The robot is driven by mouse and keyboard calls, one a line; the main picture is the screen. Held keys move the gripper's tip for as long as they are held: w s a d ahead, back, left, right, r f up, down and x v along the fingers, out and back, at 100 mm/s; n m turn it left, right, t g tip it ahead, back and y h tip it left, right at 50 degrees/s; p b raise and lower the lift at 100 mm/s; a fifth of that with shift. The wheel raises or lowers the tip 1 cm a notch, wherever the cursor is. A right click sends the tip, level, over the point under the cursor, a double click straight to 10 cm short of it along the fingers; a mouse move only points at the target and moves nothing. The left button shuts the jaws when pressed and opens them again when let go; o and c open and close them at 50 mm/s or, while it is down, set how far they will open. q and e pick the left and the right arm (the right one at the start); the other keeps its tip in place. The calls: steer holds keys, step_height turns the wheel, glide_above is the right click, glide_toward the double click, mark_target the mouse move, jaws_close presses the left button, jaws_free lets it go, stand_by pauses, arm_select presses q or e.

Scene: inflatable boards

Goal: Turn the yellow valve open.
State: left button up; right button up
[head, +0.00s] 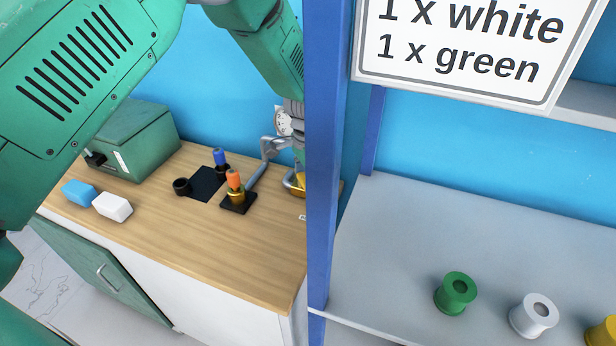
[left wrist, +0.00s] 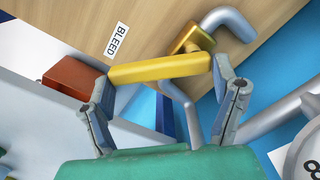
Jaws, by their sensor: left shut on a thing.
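The yellow valve has a bar-shaped yellow handle (left wrist: 160,68) on a brass-coloured body (left wrist: 192,38) with a grey pipe (left wrist: 228,22). My left gripper (left wrist: 163,72) is shut on this handle, with one finger at each end of the bar in the left wrist view. A white label (left wrist: 117,39) reading BLEED lies beside it on the wood. In the head view only a bit of the yellow handle (head: 299,181) shows beside the blue post, which hides most of my left gripper. My right gripper is in neither view.
A blue post (head: 328,150) stands right of the valve. The wooden counter (head: 220,240) holds a green box (head: 135,140), blue and white blocks, and a black fixture (head: 206,183). A gauge (head: 283,121) is close to my wrist. Spools stand on the grey shelf (head: 390,240).

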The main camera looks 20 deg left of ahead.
arm_select(q)
steer(key=n, duration=0.2)
steer(key=n+p, duration=0.1)
steer(key=shift+w+d+f+n, duration=0.1)
steer(key=shift+w+f+n, duration=0.05)
steer(key=shift+f+n, duration=0.25)
steer(key=n, duration=0.2)
steer(key=w+n, duration=0.1)
steer(key=n, duration=0.1)
steer(key=shift+w+d, duration=0.15)
steer(key=shift+n, duration=0.4)
steer(key=shift+d, duration=0.1)
steer(key=o, duration=1.6)
steer(key=shift+w, duration=0.1)
steer(key=shift+o, duration=0.2)
steer(key=shift+w+r, duration=0.1)
steer(key=shift+w+r, duration=0.1)
steer(key=shift+r, duration=0.2)
step_height(320, 180, up, 11)
steer(key=shift+r, duration=0.15)
